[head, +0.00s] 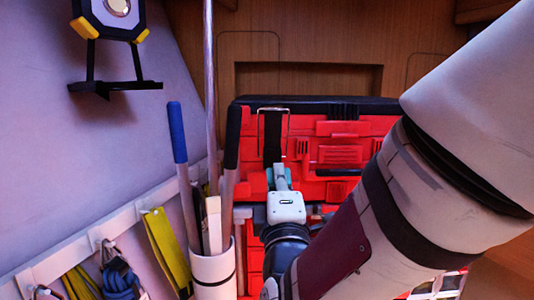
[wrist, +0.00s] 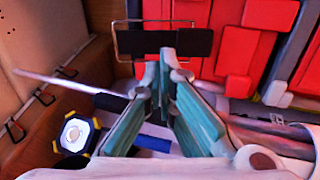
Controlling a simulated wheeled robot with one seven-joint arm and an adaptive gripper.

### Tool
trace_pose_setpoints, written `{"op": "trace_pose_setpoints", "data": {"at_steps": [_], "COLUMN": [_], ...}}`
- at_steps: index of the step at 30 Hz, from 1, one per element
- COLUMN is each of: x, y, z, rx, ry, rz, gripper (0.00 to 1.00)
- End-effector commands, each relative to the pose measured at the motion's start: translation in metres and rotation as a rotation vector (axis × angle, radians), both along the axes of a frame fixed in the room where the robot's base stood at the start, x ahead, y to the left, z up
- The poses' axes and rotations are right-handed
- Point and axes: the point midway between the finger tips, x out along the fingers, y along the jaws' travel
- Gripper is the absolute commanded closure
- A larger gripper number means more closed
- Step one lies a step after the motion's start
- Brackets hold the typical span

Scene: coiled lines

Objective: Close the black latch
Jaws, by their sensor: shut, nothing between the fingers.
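The black latch (head: 273,132) is a dark upright strip with a thin wire loop around it, on the front of a red case (head: 350,140). In the wrist view the latch (wrist: 192,43) shows as a dark bar with the wire loop around it, at top centre. My gripper (head: 278,168) is just below the latch in the head view. In the wrist view my gripper (wrist: 167,58) has its teal fingers together at the tips, with nothing between them. The tips overlap the bar's lower edge; I cannot tell if they touch it.
A white holder (head: 213,272) with several long poles stands close left of my gripper. A white rail (head: 75,245) with hanging yellow and blue straps runs along the left wall. A lamp (head: 115,18) is mounted at upper left. A wooden panel (head: 300,45) stands behind the case.

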Motion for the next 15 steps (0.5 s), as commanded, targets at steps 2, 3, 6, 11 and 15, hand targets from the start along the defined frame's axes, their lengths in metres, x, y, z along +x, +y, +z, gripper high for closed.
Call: {"op": "trace_pose_setpoints", "data": {"at_steps": [2, 3, 6, 11, 15], "x": [0.018, 0.024, 0.041, 0.069, 0.088], "y": [-0.002, -0.002, -0.001, 0.000, -0.001], "z": [0.004, 0.007, 0.015, 0.025, 0.031], "rx": [0.005, 0.005, 0.002, 0.001, 0.001], "ry": [-0.008, -0.009, -0.003, -0.003, -0.003], "rz": [-0.003, -0.003, -0.006, -0.005, -0.004], "gripper": [1.00, 1.00, 1.00, 1.00, 1.00]}}
